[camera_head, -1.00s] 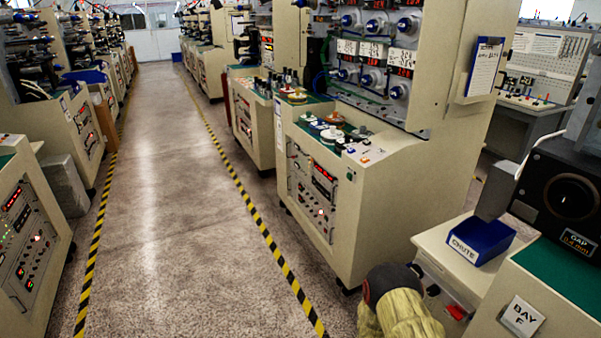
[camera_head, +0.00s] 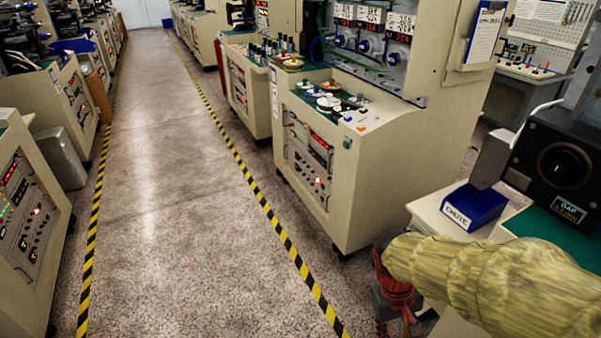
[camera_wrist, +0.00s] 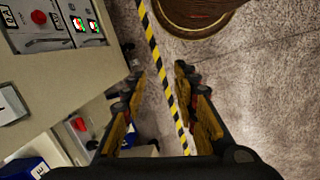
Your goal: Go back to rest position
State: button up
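My gripper (camera_wrist: 160,88) shows in the wrist view with its two yellow-padded fingers apart. Only floor and part of the striped line show between them, and nothing is held. In the head view my arm, in a yellowish sleeve, reaches in from the right edge. Its dark end hangs low at the bottom, in front of the cream bench with the blue chute bin (camera_head: 474,207). The fingers themselves are not clear in the head view.
The cream winding machine (camera_head: 385,175) stands just beyond my arm. A black gauge box (camera_head: 560,165) stands at right. A yellow-black floor line (camera_head: 262,205) borders the clear aisle (camera_head: 165,220). More machines line the left side.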

jog(key=s+a+r+t+y, duration=0.1)
jog(key=a+r+t, duration=0.1)
jog(key=r, duration=0.6)
jog(key=s+a+r+m+t+y, duration=0.1)
jog(key=a+r+t, duration=0.2)
jog(key=r, duration=0.6)
jog(key=shift+s+r+t+p, duration=0.2)
jog(key=shift+s+t+p, duration=0.1)
jog(key=shift+t, duration=0.7)
jog(key=shift+o, duration=0.2)
